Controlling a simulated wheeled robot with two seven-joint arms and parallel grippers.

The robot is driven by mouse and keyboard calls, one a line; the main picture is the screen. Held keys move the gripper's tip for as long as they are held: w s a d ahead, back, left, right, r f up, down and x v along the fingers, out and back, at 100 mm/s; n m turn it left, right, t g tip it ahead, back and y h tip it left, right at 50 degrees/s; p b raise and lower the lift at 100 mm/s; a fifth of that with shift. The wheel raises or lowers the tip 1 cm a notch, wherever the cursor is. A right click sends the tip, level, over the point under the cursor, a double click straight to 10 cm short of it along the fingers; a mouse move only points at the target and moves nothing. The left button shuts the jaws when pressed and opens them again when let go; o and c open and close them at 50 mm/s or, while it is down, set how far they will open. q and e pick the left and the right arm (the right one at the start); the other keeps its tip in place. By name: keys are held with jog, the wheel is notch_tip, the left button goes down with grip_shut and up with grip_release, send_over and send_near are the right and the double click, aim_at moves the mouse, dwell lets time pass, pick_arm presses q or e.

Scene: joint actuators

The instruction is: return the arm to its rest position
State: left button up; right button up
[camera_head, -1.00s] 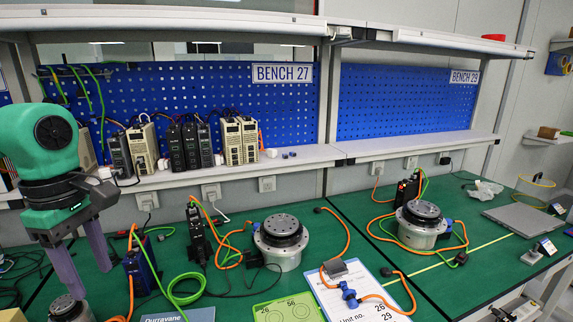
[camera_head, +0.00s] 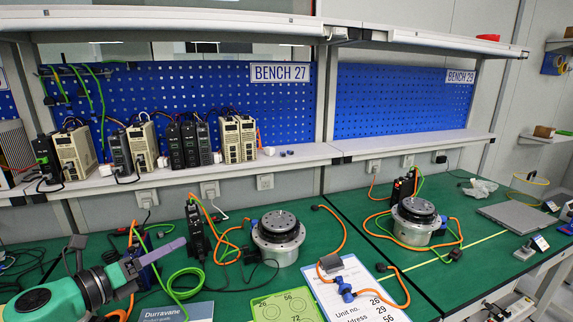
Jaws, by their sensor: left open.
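My left arm comes in low at the left of the head view, with its green wrist and dark gripper body near the bottom edge. My left gripper (camera_head: 165,254) is open and empty. One purple-grey finger points right and slightly up, in front of a dark blue actuator drive (camera_head: 146,272); the other finger is hard to make out. The gripper appears to be above the green bench top, and I cannot tell its exact height. My right gripper is not in view.
A round actuator (camera_head: 278,240) stands mid-bench with orange and green cables around it. A green card (camera_head: 287,306) and a white unit sheet (camera_head: 357,290) lie in front. A second actuator (camera_head: 415,222) stands on the right bench. Drives line the shelf (camera_head: 300,156).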

pick_arm(q)
jog(key=s+a+f+n+t+y, duration=0.15)
jog(key=a+f+n+y, duration=0.7)
jog(key=n, duration=0.85)
jog(key=s+d+f+n+g, duration=0.1)
jog(key=s+f+n+g, duration=0.1)
jog(key=s+f+n, duration=0.2)
jog(key=s+d+f+n+g+y, duration=0.1)
jog(key=s+f+n+g, duration=0.2)
jog(key=s+f, duration=0.1)
jog(key=s+d+f+n+g+y, duration=0.1)
jog(key=s+d+f+n+g, duration=0.1)
jog(key=s+f+n, duration=0.2)
notch_tip(320, 180, down, 3)
jog(key=shift+r+n+g, duration=0.15)
jog(key=shift+n+g, duration=0.15)
jog(key=shift+g, duration=0.05)
jog(key=s+d+f+n+g+h, duration=0.2)
jog(key=s+d+f+n+g, duration=0.2)
jog(key=s+d, duration=0.3)
jog(key=s+f+g, duration=0.2)
jog(key=s+f, duration=0.1)
jog(key=f, duration=2)
jog(key=s+a+f+g+b, duration=0.1)
jog(key=s+a+f, duration=0.2)
jog(key=s+f, duration=1.3)
jog(key=shift+s+a+f+m+b, duration=0.25)
jog(key=shift+s+m+b, duration=0.1)
jog(key=shift+s, duration=0.5)
